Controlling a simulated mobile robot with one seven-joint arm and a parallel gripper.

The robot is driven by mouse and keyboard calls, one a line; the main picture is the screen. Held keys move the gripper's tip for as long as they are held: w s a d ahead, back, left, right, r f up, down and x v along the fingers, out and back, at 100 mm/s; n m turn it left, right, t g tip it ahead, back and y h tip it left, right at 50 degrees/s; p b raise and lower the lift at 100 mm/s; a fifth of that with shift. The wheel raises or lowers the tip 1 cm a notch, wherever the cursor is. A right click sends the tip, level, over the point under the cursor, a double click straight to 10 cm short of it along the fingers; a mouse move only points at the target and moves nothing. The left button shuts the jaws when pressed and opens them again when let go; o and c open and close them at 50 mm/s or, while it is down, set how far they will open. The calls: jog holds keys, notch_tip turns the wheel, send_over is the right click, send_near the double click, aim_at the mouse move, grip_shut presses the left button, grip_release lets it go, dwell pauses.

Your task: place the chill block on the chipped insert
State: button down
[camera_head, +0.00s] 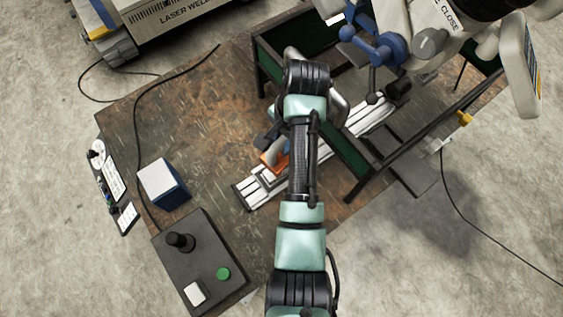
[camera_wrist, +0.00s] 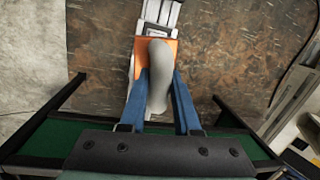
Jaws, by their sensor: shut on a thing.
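The chill block looks to be the orange block (camera_head: 272,159) with a pale grey rounded grip on top; it also shows in the wrist view (camera_wrist: 143,50). My gripper (camera_wrist: 160,75) has its blue fingers shut on both sides of the grey grip. In the head view my gripper (camera_head: 274,145) is partly hidden by my arm. The block is over the pale metal rail; I cannot tell whether it touches anything below. A small grey piece on the rail beside the block may be the chipped insert (camera_head: 265,178), but its chip cannot be made out.
The metal rail (camera_head: 243,196) runs across the brown worktable (camera_head: 215,120). A dark frame with green panels (camera_head: 350,155) stands close on the right. The microscope arm (camera_head: 375,50) is at upper right. A blue-white box (camera_head: 163,186) and a control box (camera_head: 205,262) stand at left.

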jog(key=shift+w+d+r+m, duration=0.15)
jog(key=shift+w+r+m, duration=0.3)
jog(key=shift+w+m, duration=0.45)
jog(key=shift+f+p, duration=0.6)
jog(key=shift+f, duration=4.3)
jog(key=shift+f, duration=0.15)
jog(key=c, duration=0.6)
grip_release()
jog(key=shift+s+f, duration=0.1)
jog(key=shift+s, duration=0.1)
